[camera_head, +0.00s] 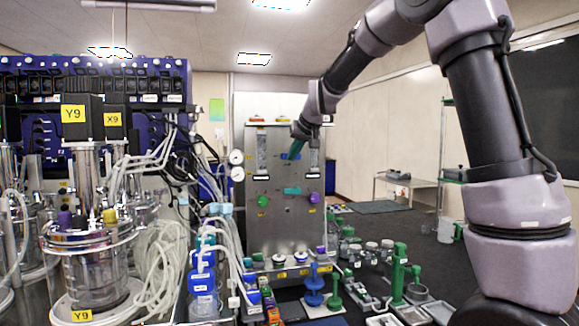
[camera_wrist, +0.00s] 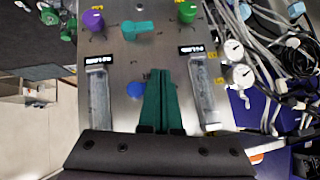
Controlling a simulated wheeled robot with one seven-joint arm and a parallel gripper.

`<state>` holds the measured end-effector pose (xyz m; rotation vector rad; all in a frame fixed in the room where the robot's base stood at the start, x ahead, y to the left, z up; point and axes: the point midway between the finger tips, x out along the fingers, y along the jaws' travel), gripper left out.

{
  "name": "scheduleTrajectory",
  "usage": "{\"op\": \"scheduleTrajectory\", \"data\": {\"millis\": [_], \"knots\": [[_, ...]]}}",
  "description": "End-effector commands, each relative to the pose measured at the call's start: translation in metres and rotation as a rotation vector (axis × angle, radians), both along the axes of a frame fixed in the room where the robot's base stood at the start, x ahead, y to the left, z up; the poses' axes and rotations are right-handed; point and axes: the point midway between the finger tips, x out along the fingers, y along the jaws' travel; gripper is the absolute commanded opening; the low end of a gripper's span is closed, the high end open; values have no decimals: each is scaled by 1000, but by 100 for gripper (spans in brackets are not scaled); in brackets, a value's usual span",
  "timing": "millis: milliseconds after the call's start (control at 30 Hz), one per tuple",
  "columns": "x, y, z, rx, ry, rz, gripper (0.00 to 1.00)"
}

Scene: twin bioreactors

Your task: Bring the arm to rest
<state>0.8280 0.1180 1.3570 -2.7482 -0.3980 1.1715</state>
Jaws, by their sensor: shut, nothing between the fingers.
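My arm reaches from the upper right of the head view to the steel valve panel (camera_head: 283,225). My gripper (camera_head: 291,156) has green fingers and is in front of the upper part of the panel. In the wrist view my gripper (camera_wrist: 160,75) shows its fingers side by side, shut and empty. They point over the panel, between two clear flow tubes (camera_wrist: 98,95) (camera_wrist: 204,92). A blue round knob (camera_wrist: 136,90) is just left of the fingers. I cannot tell whether the fingertips touch the panel.
Bioreactor vessels (camera_head: 95,250) with hoses stand at the left. The panel carries a teal handle (camera_head: 292,191), a green knob (camera_head: 263,201) and a purple knob (camera_head: 314,198). Green stands (camera_head: 398,270) and bottles crowd the bench below. Open floor (camera_head: 385,232) lies behind, at right.

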Motion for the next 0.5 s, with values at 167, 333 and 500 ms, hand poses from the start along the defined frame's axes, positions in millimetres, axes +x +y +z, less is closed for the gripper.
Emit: {"op": "scheduleTrajectory", "data": {"millis": [167,333,500], "knots": [[-11,-2,11,0,0,0,0],[-12,-2,12,0,1,0,0],[-12,-2,12,0,1,0,0]]}}
